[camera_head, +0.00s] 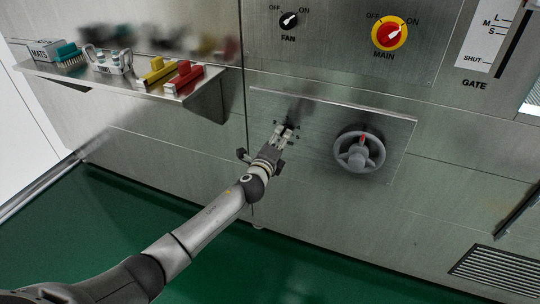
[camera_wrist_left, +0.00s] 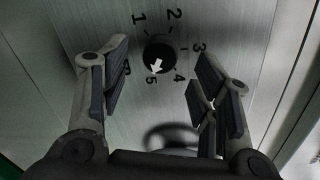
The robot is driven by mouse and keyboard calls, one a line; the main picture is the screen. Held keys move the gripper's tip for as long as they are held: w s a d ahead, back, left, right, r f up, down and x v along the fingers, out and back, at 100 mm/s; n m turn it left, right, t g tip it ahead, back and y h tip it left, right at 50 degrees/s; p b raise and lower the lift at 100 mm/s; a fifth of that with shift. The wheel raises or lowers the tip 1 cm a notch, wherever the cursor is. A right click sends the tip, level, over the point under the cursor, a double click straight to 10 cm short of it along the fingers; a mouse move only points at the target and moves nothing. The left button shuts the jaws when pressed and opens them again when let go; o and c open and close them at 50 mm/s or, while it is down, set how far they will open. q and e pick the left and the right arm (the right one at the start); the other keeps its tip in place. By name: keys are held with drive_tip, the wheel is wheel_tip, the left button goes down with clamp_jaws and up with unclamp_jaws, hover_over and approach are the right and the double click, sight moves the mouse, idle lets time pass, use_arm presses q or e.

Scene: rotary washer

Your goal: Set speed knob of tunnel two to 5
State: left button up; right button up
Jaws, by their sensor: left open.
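The black speed knob (camera_wrist_left: 158,50) sits on a metal panel inside a ring of numbers in the left wrist view. Its white arrow points down, slightly left, towards the 5. My left gripper (camera_wrist_left: 166,72) is open, with its fingers spread to either side of the knob and visible gaps between. In the head view my left gripper (camera_head: 285,132) is at the panel's left part and largely hides the knob. A finger covers part of the number left of the 5. My right gripper is in neither view.
A grey handwheel (camera_head: 359,150) stands out from the panel to the right. Above are the fan switch (camera_head: 289,20) and the red and yellow main switch (camera_head: 389,34). A shelf (camera_head: 215,78) with brushes and labelled holders juts out at left.

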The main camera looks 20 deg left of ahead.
use_arm(q)
drive_tip(key=s, duration=0.9)
drive_tip(key=shift+r, duration=0.3)
drive_tip(key=shift+f, duration=0.1)
